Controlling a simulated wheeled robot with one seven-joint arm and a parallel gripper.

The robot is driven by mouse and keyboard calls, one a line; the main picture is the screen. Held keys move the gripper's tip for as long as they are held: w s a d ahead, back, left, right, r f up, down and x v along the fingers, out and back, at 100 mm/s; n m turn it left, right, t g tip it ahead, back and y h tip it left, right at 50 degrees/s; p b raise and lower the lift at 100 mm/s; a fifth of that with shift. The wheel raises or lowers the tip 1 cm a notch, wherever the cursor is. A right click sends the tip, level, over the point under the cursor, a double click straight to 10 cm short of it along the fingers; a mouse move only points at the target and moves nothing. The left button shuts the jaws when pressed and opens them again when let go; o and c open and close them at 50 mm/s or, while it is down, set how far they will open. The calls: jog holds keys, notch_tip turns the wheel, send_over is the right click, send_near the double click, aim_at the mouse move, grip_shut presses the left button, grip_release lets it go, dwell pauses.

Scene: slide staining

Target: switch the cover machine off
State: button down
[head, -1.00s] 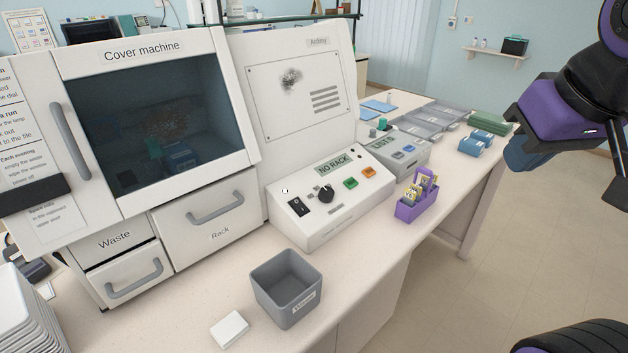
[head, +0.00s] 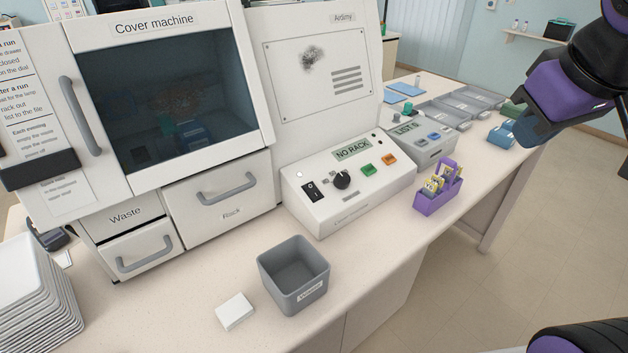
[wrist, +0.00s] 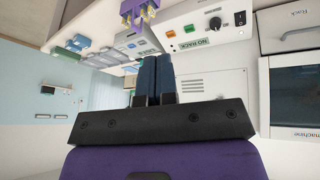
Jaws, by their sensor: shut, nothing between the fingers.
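The cover machine (head: 250,204) stands on the bench, with a dark window at left and a sloped control panel (head: 327,207) at right. On the panel are a black rocker switch (head: 312,191), a round black dial (head: 342,180), a green button, an orange button and a display reading "NO RACK" (head: 352,150). In the wrist view the panel appears upside down, with the rocker switch (wrist: 240,18) at upper right. My gripper (wrist: 153,60) is shut and empty. In the head view only part of it shows at upper right, away from the panel.
A grey open bin (head: 293,273) and a white box (head: 235,312) stand before the machine. A purple holder (head: 435,204) with packets stands right of the panel. A "LISTS" box (head: 420,145) and grey trays lie behind.

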aim_at(311, 186)
jog(key=w+a+f+n+y, duration=0.1)
jog(key=w+a+f+n, duration=0.5)
jog(key=w+a+n, duration=0.3)
jog(key=w+a+f+n+y, duration=0.2)
jog(key=w+a+f+n, duration=0.4)
jog(key=w+a+n, duration=0.3)
jog(key=shift+a+f+n+g, duration=0.3)
jog(key=shift+a+n+g, duration=0.1)
jog(key=shift+a+n, duration=1.55)
jog(key=shift+d+f, duration=0.15)
jog(key=shift+a+x, duration=0.1)
jog(key=shift+x, duration=3.35)
jog(key=shift+a+x, duration=0.15)
jog(key=shift+x, duration=3.25)
jog(key=shift+w, duration=0.1)
